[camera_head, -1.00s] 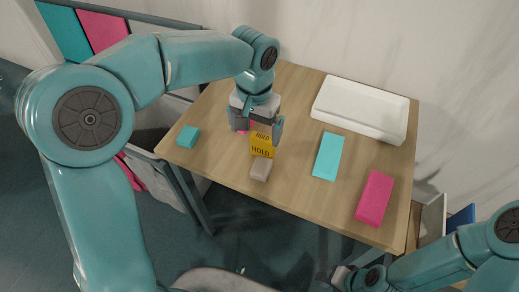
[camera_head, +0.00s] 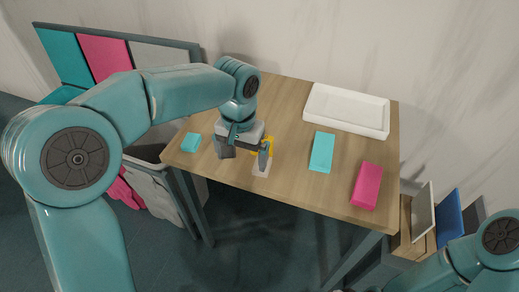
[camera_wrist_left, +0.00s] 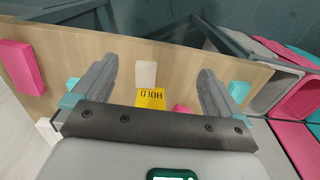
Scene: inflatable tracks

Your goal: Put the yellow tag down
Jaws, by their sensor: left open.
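The yellow tag (camera_head: 269,142), with dark HOLD lettering, is mostly hidden behind my left gripper in the head view. In the left wrist view the tag (camera_wrist_left: 150,98) shows between and below the open fingers, with clear gaps on both sides. It appears to be on the table beside a pale grey block (camera_head: 261,170). My left gripper (camera_head: 245,156) is open and empty, over the near left part of the table; its fingers show wide apart in the wrist view (camera_wrist_left: 158,70). My right gripper is out of view.
The wooden table (camera_head: 290,185) also holds a small teal block (camera_head: 191,142), a larger teal block (camera_head: 322,152), a pink block (camera_head: 367,186) and a white tray (camera_head: 347,121). Another pink piece (camera_wrist_left: 181,109) sits by the tag. Coloured bins (camera_head: 155,190) stand left.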

